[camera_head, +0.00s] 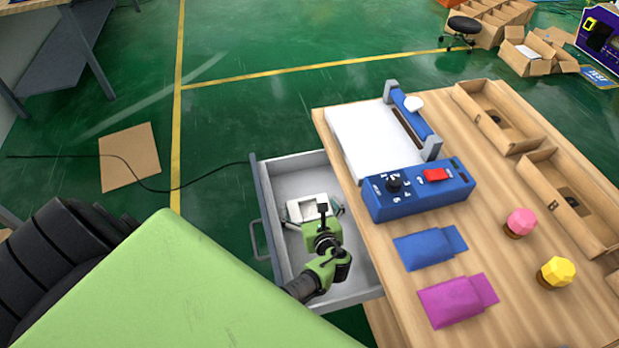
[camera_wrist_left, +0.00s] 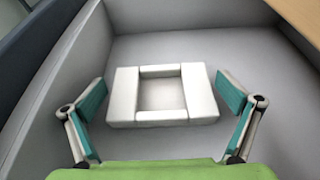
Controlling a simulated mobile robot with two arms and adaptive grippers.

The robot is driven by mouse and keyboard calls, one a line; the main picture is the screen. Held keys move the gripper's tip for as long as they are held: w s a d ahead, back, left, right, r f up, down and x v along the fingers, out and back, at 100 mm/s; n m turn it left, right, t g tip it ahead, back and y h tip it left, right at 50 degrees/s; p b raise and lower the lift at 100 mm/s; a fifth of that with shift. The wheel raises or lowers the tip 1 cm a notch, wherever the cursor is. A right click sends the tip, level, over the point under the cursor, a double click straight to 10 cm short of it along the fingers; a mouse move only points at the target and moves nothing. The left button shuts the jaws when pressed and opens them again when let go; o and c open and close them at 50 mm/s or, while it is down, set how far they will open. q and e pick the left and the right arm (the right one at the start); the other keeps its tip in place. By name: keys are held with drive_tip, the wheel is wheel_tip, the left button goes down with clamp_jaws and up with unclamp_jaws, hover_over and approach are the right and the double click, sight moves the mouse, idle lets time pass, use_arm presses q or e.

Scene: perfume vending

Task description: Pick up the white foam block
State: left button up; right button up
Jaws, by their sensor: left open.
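The white foam block (camera_head: 293,210) is a rectangular frame with a square opening in its middle. It lies flat on the floor of the open grey drawer (camera_head: 285,170). In the left wrist view the foam block (camera_wrist_left: 125,95) is whole and unobstructed, ahead of and between the fingers. My left gripper (camera_wrist_left: 163,115) is open, one teal-padded finger toward each side of the block, with gaps showing on both sides. In the head view the left gripper (camera_head: 315,216) is inside the drawer and its wrist covers part of the block. My right gripper does not show.
The wooden table (camera_head: 530,290) stands right of the drawer, carrying a blue sealing machine (camera_head: 420,190), blue and magenta bags (camera_head: 430,248), pink and yellow caps (camera_head: 522,221) and open cardboard trays (camera_head: 500,115). The drawer walls stand close around the left gripper.

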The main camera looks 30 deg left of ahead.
use_arm(q)
drive_tip(key=shift+x, duration=0.75)
drive_tip(key=shift+d, duration=0.1)
drive_tip(key=c, duration=0.6)
drive_tip(key=shift+r, duration=0.1)
